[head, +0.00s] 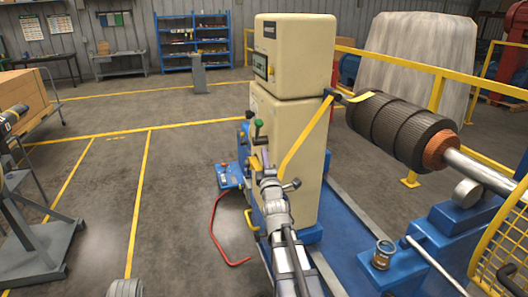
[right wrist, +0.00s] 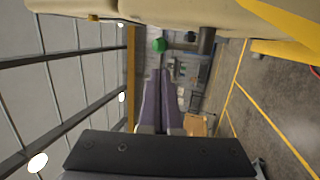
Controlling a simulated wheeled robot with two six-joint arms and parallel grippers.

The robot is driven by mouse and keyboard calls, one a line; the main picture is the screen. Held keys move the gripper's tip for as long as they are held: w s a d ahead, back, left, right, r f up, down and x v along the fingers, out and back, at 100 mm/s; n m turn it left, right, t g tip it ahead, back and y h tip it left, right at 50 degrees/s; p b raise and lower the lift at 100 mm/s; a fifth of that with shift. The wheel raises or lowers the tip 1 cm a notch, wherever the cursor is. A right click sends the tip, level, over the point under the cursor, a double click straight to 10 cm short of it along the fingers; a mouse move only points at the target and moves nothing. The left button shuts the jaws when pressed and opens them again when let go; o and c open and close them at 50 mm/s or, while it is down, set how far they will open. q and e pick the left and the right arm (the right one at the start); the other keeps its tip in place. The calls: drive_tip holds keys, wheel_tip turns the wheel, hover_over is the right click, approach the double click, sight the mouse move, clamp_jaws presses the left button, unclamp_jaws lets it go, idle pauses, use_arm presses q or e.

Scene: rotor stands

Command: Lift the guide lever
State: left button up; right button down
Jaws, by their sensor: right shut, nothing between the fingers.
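A lever with a green knob (head: 258,124) stands on the side of the cream machine cabinet (head: 292,110). I take it for the guide lever, but no label shows. In the right wrist view the green knob (right wrist: 159,44) is just beyond the fingertips, against the cabinet side. My right gripper (head: 265,156) is just below the knob in the head view. Its purple fingers (right wrist: 159,74) are together, with nothing between them, and a gap shows between them and the knob. The lever's lower part is partly hidden by the gripper. My left gripper is not seen.
A yellow strip (head: 305,140) slants beside the cabinet, close to my right arm. A dark wound rotor (head: 395,130) lies to the right above a blue machine bed (head: 345,245). A bent red bar (head: 215,230) lies low at left. The floor left of the machine has free room.

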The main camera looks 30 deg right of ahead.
drive_tip(key=p, duration=0.3)
approach(257, 120)
drive_tip(key=w+d, duration=0.1)
drive_tip(key=w, duration=0.2)
drive_tip(key=w+d, duration=0.1)
drive_tip(key=w, duration=0.1)
drive_tip(key=shift+d+f, duration=0.1)
drive_tip(key=shift+d, duration=0.2)
drive_tip(key=shift+s, duration=0.1)
